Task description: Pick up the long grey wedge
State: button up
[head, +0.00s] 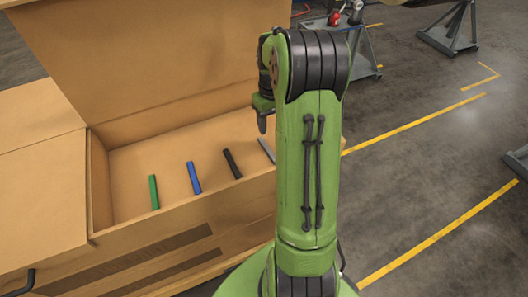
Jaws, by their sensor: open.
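The long grey wedge (266,150) lies in the open wooden box (130,238), at the right end of a row. Its lower part is hidden behind my green arm. My gripper (263,122) shows only in part at the left side of the arm, with one dark finger pointing down. It is above the box and appears higher than the grey wedge, apart from it. The jaws are open and nothing shows between them.
A black wedge (232,164), a blue wedge (194,178) and a green wedge (154,192) lie left of the grey one, spaced apart. The raised lid (150,60) stands behind. A tool cart (352,45) and yellow floor lines are beyond.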

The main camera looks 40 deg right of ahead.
send_over(270, 151)
notch_tip(270, 151, down, 6)
jog(key=shift+d, duration=0.15)
jog(key=f, duration=0.5)
jog(key=shift+a+b, duration=0.25)
jog(key=shift+b, duration=0.15)
jog(key=shift+w+d+f, duration=0.1)
jog(key=shift+f, duration=0.2)
grip_shut()
